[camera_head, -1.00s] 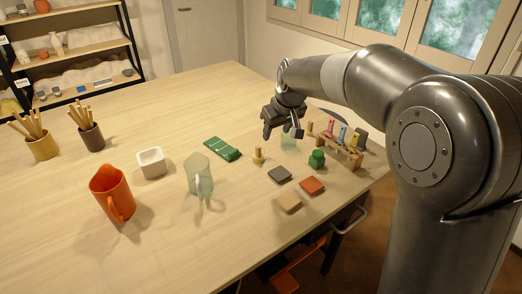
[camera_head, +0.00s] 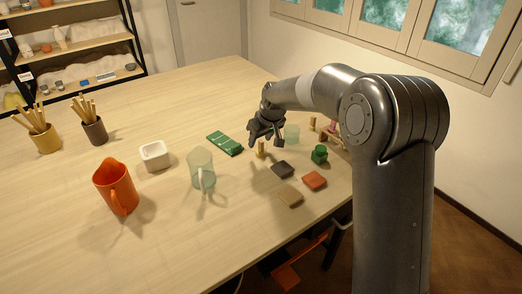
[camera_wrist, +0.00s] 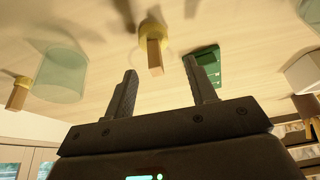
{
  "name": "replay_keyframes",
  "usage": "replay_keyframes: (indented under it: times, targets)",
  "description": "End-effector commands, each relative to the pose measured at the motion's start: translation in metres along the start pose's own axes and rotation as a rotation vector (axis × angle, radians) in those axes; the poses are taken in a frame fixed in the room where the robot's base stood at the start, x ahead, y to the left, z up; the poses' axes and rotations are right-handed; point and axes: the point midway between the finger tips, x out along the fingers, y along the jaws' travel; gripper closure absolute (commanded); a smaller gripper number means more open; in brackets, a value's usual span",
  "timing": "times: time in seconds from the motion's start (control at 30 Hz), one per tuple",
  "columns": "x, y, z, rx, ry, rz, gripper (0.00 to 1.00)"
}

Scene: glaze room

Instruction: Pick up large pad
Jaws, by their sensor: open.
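A small upright piece with a wooden grip on a round yellow base (camera_head: 261,149) stands on the table; I take it as a likely pad. It also shows in the wrist view (camera_wrist: 153,50), its grip between my fingers in that picture. A similar piece (camera_head: 312,124) stands farther right, also in the wrist view (camera_wrist: 18,95). Which is the large pad, I cannot tell for sure. My gripper (camera_head: 266,142) is open and empty, pointing down above the nearer piece. Its fingers (camera_wrist: 158,66) appear on either side of the grip without visible contact.
A green flat block (camera_head: 225,143) lies left of my gripper, a clear cup (camera_head: 292,133) right. Grey (camera_head: 283,169), red (camera_head: 314,180) and tan (camera_head: 291,195) tiles, a green knobbed piece (camera_head: 319,154) and a clear jug (camera_head: 200,168) are nearer.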

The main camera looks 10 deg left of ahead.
Motion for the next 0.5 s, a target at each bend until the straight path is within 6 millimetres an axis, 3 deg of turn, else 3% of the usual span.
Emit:
replay_keyframes:
  times: [0.23,0.5]
  targets:
    - [0.037,0.002,0.007,0.0,-0.003,-0.002,0.49]
    - [0.041,0.003,0.006,0.0,-0.001,0.0,0.49]
